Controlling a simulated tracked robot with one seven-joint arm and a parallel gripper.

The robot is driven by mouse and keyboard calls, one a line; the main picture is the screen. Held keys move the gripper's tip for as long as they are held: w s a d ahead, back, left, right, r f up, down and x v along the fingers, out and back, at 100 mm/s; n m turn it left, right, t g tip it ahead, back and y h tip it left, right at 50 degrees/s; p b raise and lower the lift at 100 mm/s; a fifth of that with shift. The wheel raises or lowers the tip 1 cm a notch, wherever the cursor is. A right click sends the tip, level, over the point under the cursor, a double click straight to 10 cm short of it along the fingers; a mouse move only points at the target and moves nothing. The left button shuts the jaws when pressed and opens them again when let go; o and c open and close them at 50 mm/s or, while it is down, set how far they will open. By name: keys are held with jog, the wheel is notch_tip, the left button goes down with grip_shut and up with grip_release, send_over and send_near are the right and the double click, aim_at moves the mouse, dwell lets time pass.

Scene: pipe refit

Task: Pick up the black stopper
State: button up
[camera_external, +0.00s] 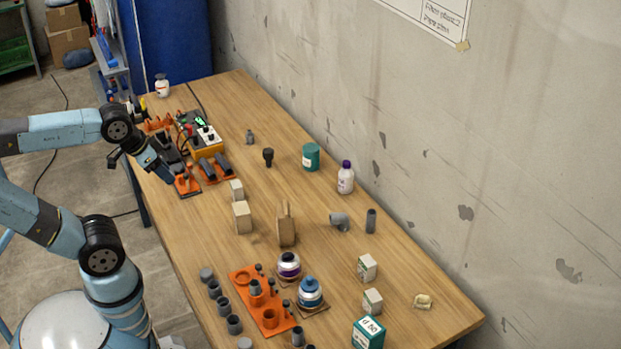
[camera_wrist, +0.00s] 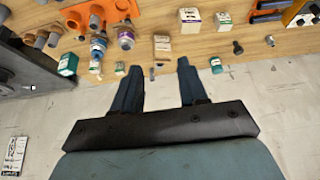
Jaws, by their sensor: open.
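The black stopper (camera_external: 268,157) stands on the wooden table in the external view, left of a green can (camera_external: 311,157). In the wrist view the stopper (camera_wrist: 238,47) is small and dark, to the right of the fingers and above the green can (camera_wrist: 216,65). My gripper (camera_wrist: 159,68) is open, with nothing between its fingers. In the external view my gripper (camera_external: 171,177) is above the table's left edge, well apart from the stopper and to its left.
Near my gripper are orange tool holders (camera_external: 187,180) and a yellow meter (camera_external: 207,140). Pale boxes (camera_external: 242,217) and a wooden block (camera_external: 286,224) stand mid-table. The wall borders the right side. Table around the stopper is clear.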

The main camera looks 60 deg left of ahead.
jog(key=shift+o, duration=0.3)
jog(key=o, duration=0.5)
